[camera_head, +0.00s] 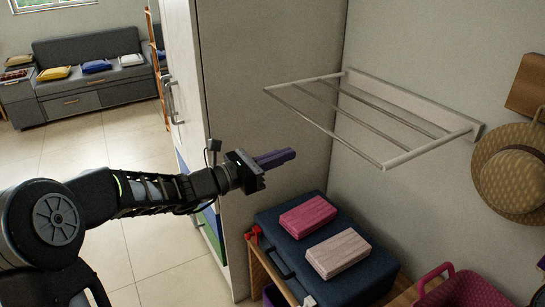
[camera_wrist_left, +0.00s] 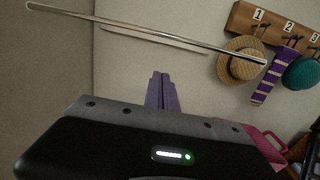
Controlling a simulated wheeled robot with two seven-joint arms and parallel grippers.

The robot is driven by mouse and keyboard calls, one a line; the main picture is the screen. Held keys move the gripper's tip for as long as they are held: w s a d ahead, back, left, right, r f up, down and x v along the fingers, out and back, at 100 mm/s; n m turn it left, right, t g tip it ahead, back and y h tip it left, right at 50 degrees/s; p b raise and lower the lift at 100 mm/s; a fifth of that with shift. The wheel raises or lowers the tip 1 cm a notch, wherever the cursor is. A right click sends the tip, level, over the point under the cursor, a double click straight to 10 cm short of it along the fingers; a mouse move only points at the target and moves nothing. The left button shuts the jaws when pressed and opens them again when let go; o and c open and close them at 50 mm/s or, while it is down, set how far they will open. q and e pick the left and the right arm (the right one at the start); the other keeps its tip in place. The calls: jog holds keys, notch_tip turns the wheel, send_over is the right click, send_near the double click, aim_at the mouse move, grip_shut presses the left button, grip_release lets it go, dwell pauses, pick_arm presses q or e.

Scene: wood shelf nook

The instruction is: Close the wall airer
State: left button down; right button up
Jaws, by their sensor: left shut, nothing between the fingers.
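The wall airer (camera_head: 342,127) is folded out from the wall, a white frame with several thin rods, its wall plate (camera_head: 410,100) fixed at the back. In the left wrist view the airer's front bar (camera_wrist_left: 150,32) crosses the top of the picture. My left gripper (camera_head: 290,155) has purple fingers and is shut and empty. It appears below and to the left of the airer's front bar and apart from it. The fingertips also show in the left wrist view (camera_wrist_left: 161,76), below the bar. My right gripper is not in view.
A dark blue suitcase (camera_head: 268,220) with a pink bundle (camera_head: 308,216) and a pale pink bundle (camera_head: 338,253) stands below the airer. A tall cabinet (camera_head: 185,80) is at the left. A straw hat (camera_head: 512,170) hangs at the right. A pink basket (camera_head: 462,290) is at lower right.

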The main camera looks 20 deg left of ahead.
pick_arm(q)
jog(key=w+d+r+p, duration=0.2)
jog(key=w+d+r, duration=0.2)
jog(key=shift+w, duration=0.25)
jog(key=shift+a+r, duration=0.1)
jog(key=shift+r, duration=0.1)
